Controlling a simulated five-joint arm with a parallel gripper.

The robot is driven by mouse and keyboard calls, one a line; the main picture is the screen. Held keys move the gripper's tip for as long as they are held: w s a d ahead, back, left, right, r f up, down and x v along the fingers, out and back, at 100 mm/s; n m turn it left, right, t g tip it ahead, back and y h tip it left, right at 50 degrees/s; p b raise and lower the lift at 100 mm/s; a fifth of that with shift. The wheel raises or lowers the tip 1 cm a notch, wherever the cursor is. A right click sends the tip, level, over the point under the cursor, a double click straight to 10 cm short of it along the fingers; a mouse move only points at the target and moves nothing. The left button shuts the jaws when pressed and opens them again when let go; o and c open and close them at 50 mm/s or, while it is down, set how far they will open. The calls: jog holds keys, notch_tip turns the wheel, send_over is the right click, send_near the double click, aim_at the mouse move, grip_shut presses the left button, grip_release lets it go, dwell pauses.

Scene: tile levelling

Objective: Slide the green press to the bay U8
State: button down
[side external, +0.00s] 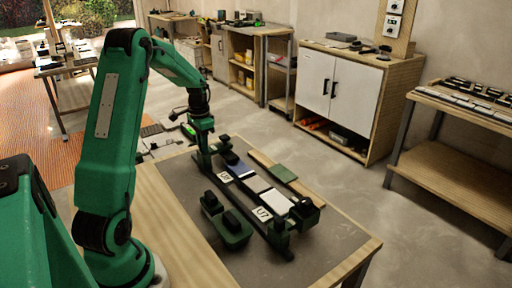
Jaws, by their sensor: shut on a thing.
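My gripper (202,128) is at the far end of a long dark green rail (242,205) on the work table. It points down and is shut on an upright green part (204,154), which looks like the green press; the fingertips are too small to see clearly. Two white label cards stand along the rail: a far one (224,177) and a near one (262,214). Their print is too small to read surely, and I cannot make out which bay is U8. A dark blue tile (238,167) and a white tile (277,202) lie in a row beside the rail.
A green block with dark knobs (230,230) stands left of the rail. Dark clamp-like parts stand at the row's near end (303,212) and far end (225,147). A green tile (283,173) lies on a wooden strip to the right. The table's near corner is clear.

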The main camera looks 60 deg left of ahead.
jog(key=d, duration=0.9)
dwell(0.7)
jog(key=c, duration=1.3)
grip_release()
notch_tip(320, 180, up, 7)
jog(key=shift+d, duration=0.1)
